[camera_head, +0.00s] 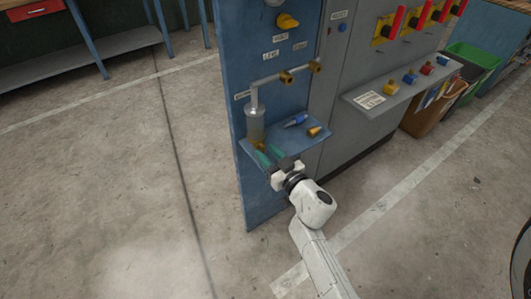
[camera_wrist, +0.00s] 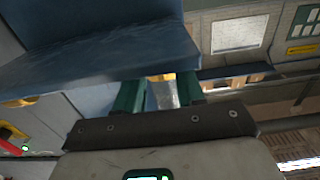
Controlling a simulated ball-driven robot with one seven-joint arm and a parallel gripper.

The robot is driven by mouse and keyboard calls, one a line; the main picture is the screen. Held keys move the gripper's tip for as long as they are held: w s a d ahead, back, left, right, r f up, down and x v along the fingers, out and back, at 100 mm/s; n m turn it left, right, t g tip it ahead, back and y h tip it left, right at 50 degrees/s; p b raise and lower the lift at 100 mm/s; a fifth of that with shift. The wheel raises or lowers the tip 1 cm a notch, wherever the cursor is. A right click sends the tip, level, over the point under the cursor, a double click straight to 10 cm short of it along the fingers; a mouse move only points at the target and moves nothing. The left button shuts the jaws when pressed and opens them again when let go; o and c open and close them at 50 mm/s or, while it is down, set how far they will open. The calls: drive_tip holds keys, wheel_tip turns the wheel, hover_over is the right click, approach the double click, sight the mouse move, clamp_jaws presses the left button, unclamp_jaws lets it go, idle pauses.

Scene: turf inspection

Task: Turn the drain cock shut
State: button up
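A clear filter bowl (camera_head: 255,124) hangs from a grey pipe on the blue panel. A small yellow-brass part at its foot (camera_head: 260,144), which looks like the drain cock, is partly hidden by my gripper and the shelf.
The blue shelf (camera_head: 318,137) holds a blue-handled tool (camera_head: 295,120) and a brass piece (camera_head: 314,131) right of my gripper. A yellow knob (camera_head: 287,20) is higher up. The floor at left is clear.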

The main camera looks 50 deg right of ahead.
drive_tip(key=shift+x, duration=0.85)
drive_tip(key=c, duration=0.7)
drive_tip(key=shift+a+n, duration=0.15)
drive_tip(key=shift+n, duration=2.15)
drive_tip(key=o, duration=0.7)
